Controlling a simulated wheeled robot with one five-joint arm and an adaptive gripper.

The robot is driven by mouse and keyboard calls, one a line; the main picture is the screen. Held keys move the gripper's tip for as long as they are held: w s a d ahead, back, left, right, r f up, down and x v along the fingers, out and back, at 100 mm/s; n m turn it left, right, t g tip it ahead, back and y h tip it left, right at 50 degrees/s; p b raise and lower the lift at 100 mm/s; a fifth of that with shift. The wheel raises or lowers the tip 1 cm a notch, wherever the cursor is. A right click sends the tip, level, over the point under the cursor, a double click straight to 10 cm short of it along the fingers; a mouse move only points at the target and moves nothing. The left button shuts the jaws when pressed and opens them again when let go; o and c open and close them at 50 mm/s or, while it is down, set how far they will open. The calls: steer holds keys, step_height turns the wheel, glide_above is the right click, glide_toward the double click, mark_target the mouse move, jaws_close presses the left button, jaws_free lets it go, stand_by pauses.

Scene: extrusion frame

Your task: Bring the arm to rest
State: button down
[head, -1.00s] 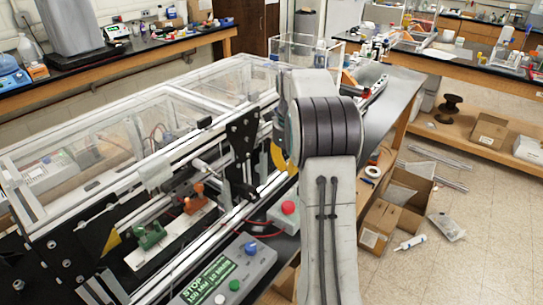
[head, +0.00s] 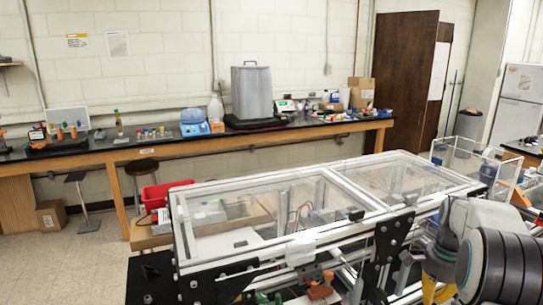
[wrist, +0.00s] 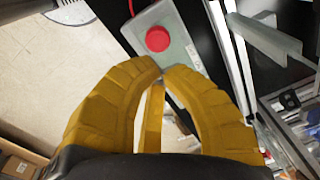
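My arm (head: 500,262) shows at the lower right of the head view, beside the extrusion frame (head: 300,248). The yellow fingers of my gripper (wrist: 162,70) fill the middle of the wrist view, pointing away from the camera. Their tips come together with nothing held between them. A red button on a grey box (wrist: 158,39) lies just beyond the tips in the wrist view; I cannot tell the exact gap. In the head view part of the yellow fingers shows at the lower right, and their tips are hidden or cut off.
The frame has clear panels on top. A black-topped bench (head: 165,143) runs along the back wall, with a grey covered device (head: 251,92) on it. A red bin (head: 163,194) stands behind the frame. Open floor (head: 70,262) lies at the left.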

steer(key=s+a+f+n+g, duration=0.1)
steer(key=s+a+f+n, duration=0.2)
steer(key=s+a+n, duration=0.65)
steer(key=s+a+r+n+t, duration=0.4)
steer(key=s+a+r+n, duration=0.3)
steer(key=s+a, duration=0.6)
step_height(320, 180, up, 2)
steer(key=shift+n+t, duration=0.35)
steer(key=shift+t, duration=0.05)
steer(key=shift+s, duration=0.1)
